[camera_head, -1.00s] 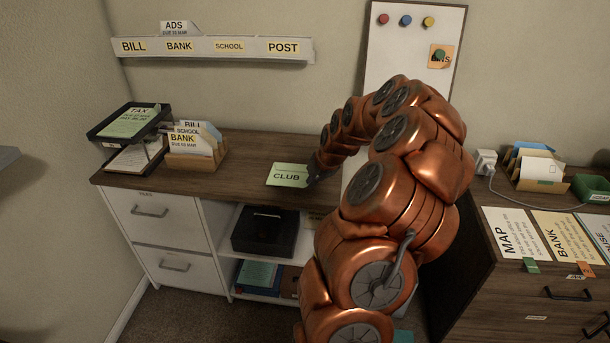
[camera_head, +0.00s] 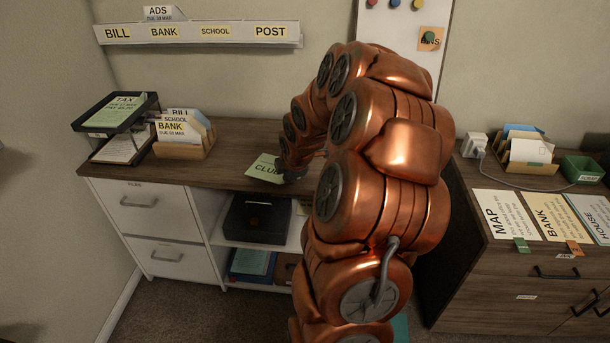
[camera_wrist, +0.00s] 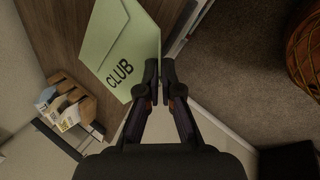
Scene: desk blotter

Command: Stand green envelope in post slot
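The green envelope marked CLUB (camera_head: 262,168) is at the front of the left cabinet top, tilted in the picture. It also shows in the wrist view (camera_wrist: 115,50), its near corner between the fingertips. My gripper (camera_wrist: 159,66) is closed on that corner; in the head view its fingers (camera_head: 284,174) are dark and partly hidden by my arm. Whether the envelope is clear of the top is hard to tell. The post slot (camera_head: 270,32) is the right-hand section of the white wall rack (camera_head: 190,44), labelled POST. No envelope shows above it.
An ADS card (camera_head: 158,13) stands in the rack's BANK section. A black letter tray (camera_head: 92,103) and a wooden sorter (camera_head: 185,150) with cards stand at the cabinet's left. The top between sorter and envelope is clear. A whiteboard (camera_head: 400,30) hangs right of the rack.

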